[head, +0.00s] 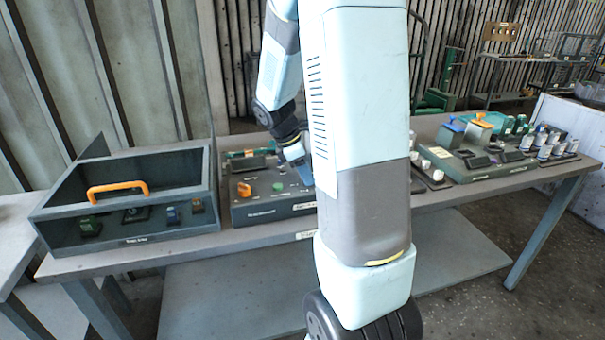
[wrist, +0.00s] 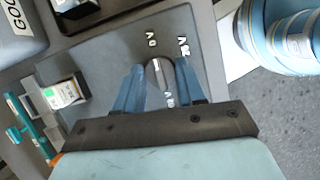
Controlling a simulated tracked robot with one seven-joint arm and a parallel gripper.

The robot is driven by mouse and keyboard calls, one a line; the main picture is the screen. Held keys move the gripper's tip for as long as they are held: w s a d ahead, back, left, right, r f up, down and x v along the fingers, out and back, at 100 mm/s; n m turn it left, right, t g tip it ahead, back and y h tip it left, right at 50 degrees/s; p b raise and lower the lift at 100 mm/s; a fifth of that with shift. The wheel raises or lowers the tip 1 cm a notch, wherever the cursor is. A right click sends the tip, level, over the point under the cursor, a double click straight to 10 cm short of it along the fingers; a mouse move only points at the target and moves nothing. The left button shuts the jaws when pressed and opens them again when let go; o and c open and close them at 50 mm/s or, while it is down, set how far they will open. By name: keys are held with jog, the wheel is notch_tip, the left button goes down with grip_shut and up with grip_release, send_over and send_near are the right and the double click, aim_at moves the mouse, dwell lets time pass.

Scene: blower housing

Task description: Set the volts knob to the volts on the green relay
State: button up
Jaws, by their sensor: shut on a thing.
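The volts knob (wrist: 158,70) is a dark round knob with a pale pointer line, set in the grey panel. Printed volt marks surround it; one reads like 0 V, another like 12 V, and a third is partly covered. The pale line runs roughly toward the 0 V mark. My gripper (wrist: 160,78) is shut on the knob, one blue finger on each side. In the head view my gripper (head: 295,160) is over the control box (head: 262,212), partly hidden by my arm.
The open-fronted case (head: 190,164) with an orange handle (head: 118,190) stands left of the control box. A white-labelled block (wrist: 62,93) and a teal part (wrist: 28,128) lie near my gripper. Jars and a second panel (head: 490,170) fill the bench's right side.

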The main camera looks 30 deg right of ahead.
jog(key=shift+w+d+r, duration=0.1)
jog(key=shift+w, duration=0.1)
jog(key=shift+m, duration=0.9)
jog(key=shift+w, duration=0.1)
dwell(0.5)
jog(key=o, duration=0.8)
jog(key=shift+g, duration=0.3)
jog(key=shift+o, duration=1.1)
jog(key=shift+y, duration=0.3)
jog(key=v, duration=1.3)
jog(key=shift+a+r, duration=0.2)
jog(key=shift+a, duration=0.05)
